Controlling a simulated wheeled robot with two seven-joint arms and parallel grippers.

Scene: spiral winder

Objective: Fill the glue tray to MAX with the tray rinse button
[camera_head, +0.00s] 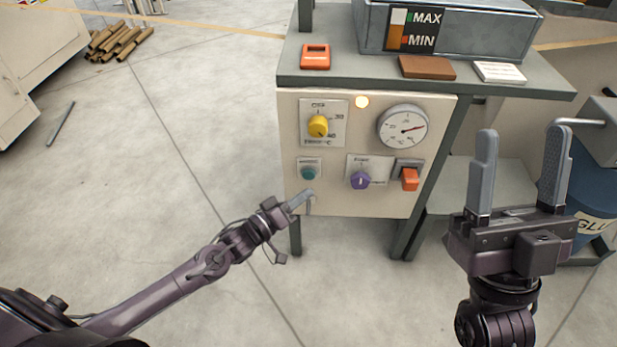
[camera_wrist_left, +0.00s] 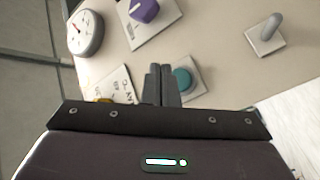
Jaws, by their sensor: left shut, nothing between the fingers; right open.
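The grey glue tray (camera_head: 465,42) stands on the bench top with a black MAX/MIN gauge (camera_head: 414,30) on its front. The gauge's brown column appears to end between the marks, nearer MAX; the exact level is hard to read. A teal round button (camera_head: 308,173) sits low left on the cream panel; its label is too small to read. My left gripper (camera_head: 305,197) is shut and empty, just below that button. In the left wrist view its fingertips (camera_wrist_left: 160,69) appear right beside the teal button (camera_wrist_left: 182,79); contact is unclear. My right gripper (camera_head: 523,150) is open and empty.
A grey hook (camera_wrist_left: 267,32) juts out near the button. A blue glue drum (camera_head: 592,190) stands right.

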